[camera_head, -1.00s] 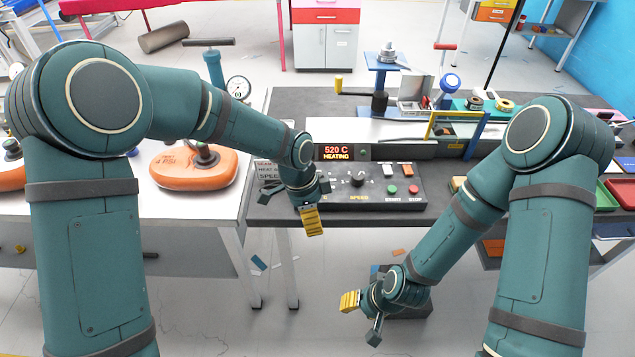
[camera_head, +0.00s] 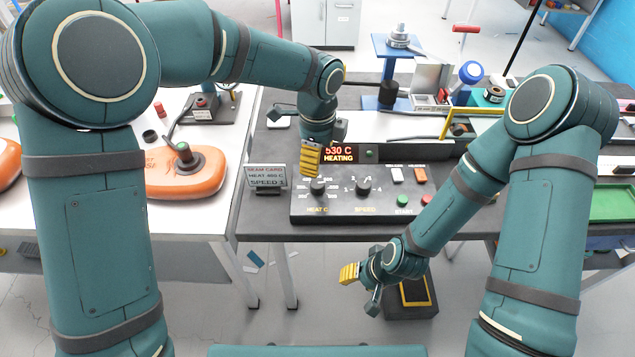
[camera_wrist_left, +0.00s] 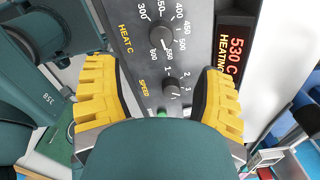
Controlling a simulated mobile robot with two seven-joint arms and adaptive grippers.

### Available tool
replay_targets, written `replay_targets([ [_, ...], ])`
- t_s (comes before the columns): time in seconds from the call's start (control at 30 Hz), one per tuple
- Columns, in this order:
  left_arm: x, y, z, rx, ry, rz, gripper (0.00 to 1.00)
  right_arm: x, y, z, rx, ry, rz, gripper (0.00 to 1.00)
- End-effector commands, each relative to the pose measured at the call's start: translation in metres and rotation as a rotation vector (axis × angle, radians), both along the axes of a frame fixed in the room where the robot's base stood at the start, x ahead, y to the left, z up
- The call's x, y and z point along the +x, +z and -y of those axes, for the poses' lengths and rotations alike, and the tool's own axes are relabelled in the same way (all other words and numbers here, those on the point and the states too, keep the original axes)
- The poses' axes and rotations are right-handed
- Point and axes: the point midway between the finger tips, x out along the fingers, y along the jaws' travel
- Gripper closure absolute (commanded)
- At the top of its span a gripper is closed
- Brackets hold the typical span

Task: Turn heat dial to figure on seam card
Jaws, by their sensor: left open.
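The heat dial (camera_head: 318,187) is a black knob at the left of the dark control panel (camera_head: 300,208). In the left wrist view the heat dial (camera_wrist_left: 161,34) has a scale from 300 to 600. The display (camera_head: 338,154) reads 530 C, HEATING. The seam card (camera_head: 266,176) stands left of the panel and seems to read HEAT 460 C, SPEED 1; its small print is uncertain. My left gripper (camera_head: 311,158), with yellow pads, is open and empty just above and behind the heat dial, apart from it. My right gripper (camera_head: 358,284) hangs in front of the bench; its opening is unclear.
The speed dial (camera_head: 364,187) sits close right of the heat dial. White and orange switches and green and red buttons lie further right. An orange inflatable (camera_head: 190,176) rests on the white table at left. Yellow-framed equipment stands behind the panel.

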Motion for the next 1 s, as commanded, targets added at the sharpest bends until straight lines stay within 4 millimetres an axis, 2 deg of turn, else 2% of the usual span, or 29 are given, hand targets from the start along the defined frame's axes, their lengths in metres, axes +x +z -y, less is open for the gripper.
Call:
replay_targets([
  [0.03, -0.001, -0.015, -0.001, 0.002, 0.001, -0.003, 0.30, 0.001, -0.005, 0.000, 0.000, -0.001, 0.002, 0.53],
  [0.1, -0.001, -0.029, -0.001, 0.003, 0.001, -0.004, 0.30, 0.002, -0.009, 0.000, 0.000, -0.001, 0.004, 0.53],
  [0.3, 0.000, -0.066, -0.001, 0.002, 0.002, -0.002, 0.30, 0.003, -0.018, 0.001, -0.002, -0.002, 0.008, 0.53],
  [0.43, 0.000, -0.084, 0.000, 0.001, 0.001, -0.002, 0.30, 0.004, -0.022, 0.001, -0.002, -0.003, 0.010, 0.53],
  [0.63, 0.000, -0.098, 0.000, 0.000, 0.002, -0.001, 0.30, 0.005, -0.024, 0.001, -0.003, -0.003, 0.013, 0.53],
  [0.97, 0.000, -0.099, 0.000, 0.000, 0.002, 0.000, 0.29, 0.005, -0.024, 0.001, -0.003, -0.003, 0.013, 0.53],
  [1.0, 0.000, -0.099, -0.001, 0.000, 0.002, 0.000, 0.43, 0.005, -0.024, 0.001, -0.003, -0.003, 0.013, 0.53],
])
